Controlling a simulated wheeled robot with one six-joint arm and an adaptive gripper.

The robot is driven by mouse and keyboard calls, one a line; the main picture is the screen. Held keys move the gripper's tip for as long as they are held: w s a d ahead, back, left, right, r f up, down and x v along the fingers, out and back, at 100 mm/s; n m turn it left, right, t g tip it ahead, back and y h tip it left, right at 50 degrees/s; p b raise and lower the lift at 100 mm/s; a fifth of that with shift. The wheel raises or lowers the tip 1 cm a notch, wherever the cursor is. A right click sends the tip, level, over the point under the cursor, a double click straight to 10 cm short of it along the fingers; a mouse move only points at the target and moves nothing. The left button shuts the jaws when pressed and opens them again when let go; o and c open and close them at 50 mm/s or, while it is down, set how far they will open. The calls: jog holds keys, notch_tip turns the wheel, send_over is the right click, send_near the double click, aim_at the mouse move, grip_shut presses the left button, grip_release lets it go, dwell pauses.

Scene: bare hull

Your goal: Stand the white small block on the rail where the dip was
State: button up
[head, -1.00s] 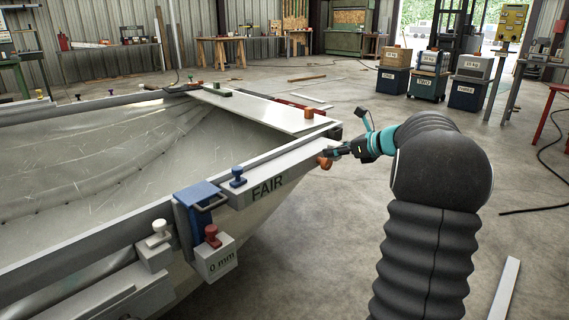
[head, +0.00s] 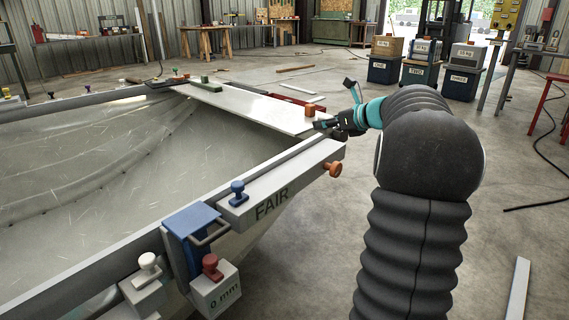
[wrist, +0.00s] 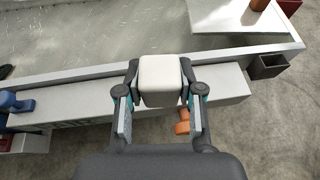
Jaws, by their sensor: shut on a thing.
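My gripper (wrist: 160,84) is shut on a white small block (wrist: 160,78) with rounded edges, held between the two fingers. In the head view my gripper (head: 326,124) is above the far end of the hull's rail (head: 85,256), near the corner; the block cannot be made out there. In the wrist view the rail (wrist: 75,76) runs behind the block, which appears over it. I cannot tell the gap between them. A pale bar marked FAIR (head: 290,185) lies along the rail's outer side, with a blue knob (head: 237,188) on top and an orange knob (head: 333,169) at its end.
A blue clamp (head: 184,224) sits over the rail, with a red-knobbed gauge block reading 0 mm (head: 215,295). A white knob (head: 148,261) is beside it. A pale plank (head: 250,105) crosses the hull, bearing a brown block (head: 310,110).

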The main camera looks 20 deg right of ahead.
jog(key=a+f, duration=0.2)
jog(key=a, duration=0.1)
jog(key=a+f+b, duration=0.1)
jog(key=a+f, duration=0.1)
jog(key=a, duration=0.2)
jog(key=w+a+f+b, duration=0.1)
jog(key=a+f, duration=0.1)
jog(key=a, duration=0.1)
jog(key=shift+w+a+f, duration=0.1)
jog(key=shift+a+f, duration=0.15)
jog(key=shift+a, duration=0.15)
jog(key=shift+f+b, duration=0.45)
jog(key=shift+f, duration=1.55)
jog(key=shift+f, duration=0.15)
jog(key=o, duration=1.2)
jog(key=shift+c, duration=0.2)
jog(key=shift+s+r, duration=0.2)
jog(key=shift+r, duration=0.05)
jog(key=v, duration=1.1)
jog(key=shift+s+r+p, duration=0.15)
jog(key=shift+s+p, duration=0.1)
jog(key=shift+p, duration=0.1)
